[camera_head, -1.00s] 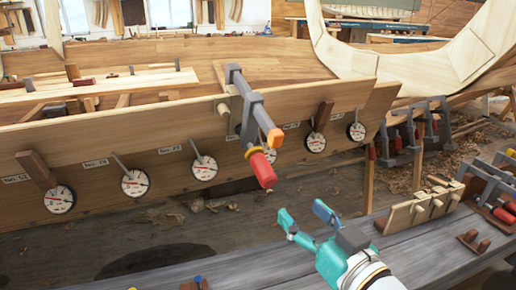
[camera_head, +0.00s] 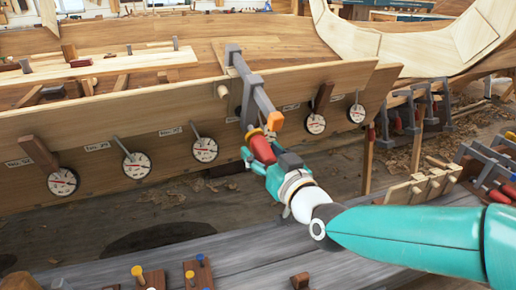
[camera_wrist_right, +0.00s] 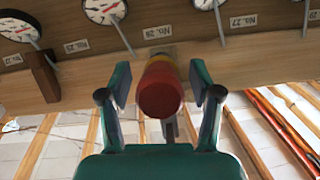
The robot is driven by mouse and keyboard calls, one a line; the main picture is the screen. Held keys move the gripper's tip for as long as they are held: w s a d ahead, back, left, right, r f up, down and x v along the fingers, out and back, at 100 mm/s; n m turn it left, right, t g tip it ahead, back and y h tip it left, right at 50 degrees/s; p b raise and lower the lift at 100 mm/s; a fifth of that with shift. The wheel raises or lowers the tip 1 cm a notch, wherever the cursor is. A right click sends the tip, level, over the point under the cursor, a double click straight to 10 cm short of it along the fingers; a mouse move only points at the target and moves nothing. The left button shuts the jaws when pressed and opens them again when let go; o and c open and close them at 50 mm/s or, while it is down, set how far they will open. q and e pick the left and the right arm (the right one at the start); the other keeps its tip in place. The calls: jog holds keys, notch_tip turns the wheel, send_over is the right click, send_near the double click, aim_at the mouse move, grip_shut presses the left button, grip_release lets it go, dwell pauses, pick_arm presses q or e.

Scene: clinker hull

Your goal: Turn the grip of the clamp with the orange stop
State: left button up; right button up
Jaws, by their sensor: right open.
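The clamp (camera_head: 258,92) is a grey bar clamp hung over the top edge of the hull plank, with an orange stop (camera_head: 275,120) at its bar end. Its red grip (camera_head: 262,148) hangs below the stop, tilted. My right gripper (camera_head: 260,158) is at the red grip. In the right wrist view the grip's round red end (camera_wrist_right: 161,90) stands between the two open fingers (camera_wrist_right: 160,95), with gaps on both sides. The far finger is partly hidden in the head view. My left gripper is not in view.
Several round dials (camera_head: 204,150) line the hull plank (camera_head: 90,125). More clamps (camera_head: 484,168) lie on the right, near a wooden rack (camera_head: 420,186). A grey bench (camera_head: 240,255) with small pegged blocks (camera_head: 198,270) runs along the front.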

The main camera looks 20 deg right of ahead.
jog(key=shift+w+a, duration=0.2)
jog(key=shift+w, duration=1)
jog(key=c, duration=1.2)
jog(key=m+y+b, duration=0.1)
jog(key=b, duration=0.3)
jog(key=m+y+b, duration=0.1)
jog(key=b, duration=0.3)
jog(key=shift+a+f, duration=0.1)
jog(key=shift+f, duration=0.15)
jog(key=shift+r+m+y+b, duration=0.15)
jog(key=shift+m+y+b, duration=0.15)
jog(key=shift+b, duration=0.3)
jog(key=shift+a+r+m+y, duration=0.1)
jog(key=shift+r+m+y, duration=0.05)
jog(key=shift+m+y, duration=0.2)
